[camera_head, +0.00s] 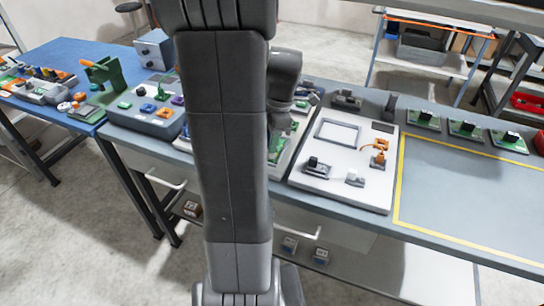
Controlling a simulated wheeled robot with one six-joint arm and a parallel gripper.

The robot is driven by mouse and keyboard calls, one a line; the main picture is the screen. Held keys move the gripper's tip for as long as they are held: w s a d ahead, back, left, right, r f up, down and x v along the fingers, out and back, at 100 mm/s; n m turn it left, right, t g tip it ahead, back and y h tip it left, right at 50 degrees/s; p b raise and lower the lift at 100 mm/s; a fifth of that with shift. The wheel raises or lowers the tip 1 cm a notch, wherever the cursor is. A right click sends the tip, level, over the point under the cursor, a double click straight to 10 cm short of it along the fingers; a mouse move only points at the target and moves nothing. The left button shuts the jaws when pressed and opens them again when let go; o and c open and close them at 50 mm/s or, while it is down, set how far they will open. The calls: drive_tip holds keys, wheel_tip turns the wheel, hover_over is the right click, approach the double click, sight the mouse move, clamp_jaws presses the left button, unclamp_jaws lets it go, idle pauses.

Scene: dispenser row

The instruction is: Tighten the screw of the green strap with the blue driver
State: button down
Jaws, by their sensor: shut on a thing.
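My gripper (276,122) hangs below my wrist, just right of my large arm link, which covers much of it. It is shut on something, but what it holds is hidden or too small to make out. Just below it a green piece (275,148) shows at the arm's edge, over a pale board (283,165). I cannot tell whether this is the green strap, or whether the gripper touches it. No screw can be made out, and I cannot pick out the blue driver.
A white panel (340,190) with a screen frame and small orange, black and white fittings lies to the right. Beyond it is a yellow-outlined free area (470,200), with several green boards behind. A blue-grey box (146,120) with coloured parts and a green stand (103,74) are left.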

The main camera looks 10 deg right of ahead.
drive_tip(key=m+t, duration=0.1)
drive_tip(key=m, duration=0.5)
drive_tip(key=shift+m, duration=0.4)
drive_tip(key=m, duration=0.3)
drive_tip(key=m+h, duration=0.1)
drive_tip(key=m, duration=0.3)
drive_tip(key=shift+t, duration=0.3)
drive_tip(key=m+h, duration=0.1)
drive_tip(key=m, duration=0.6)
drive_tip(key=shift+w+d, duration=0.1)
drive_tip(key=m+h, duration=0.1)
drive_tip(key=m, duration=0.5)
drive_tip(key=shift+f+m, duration=0.1)
drive_tip(key=shift+m, duration=0.3)
drive_tip(key=shift+r, duration=0.2)
drive_tip(key=shift+r+p, duration=0.55)
drive_tip(key=shift+r, duration=0.15)
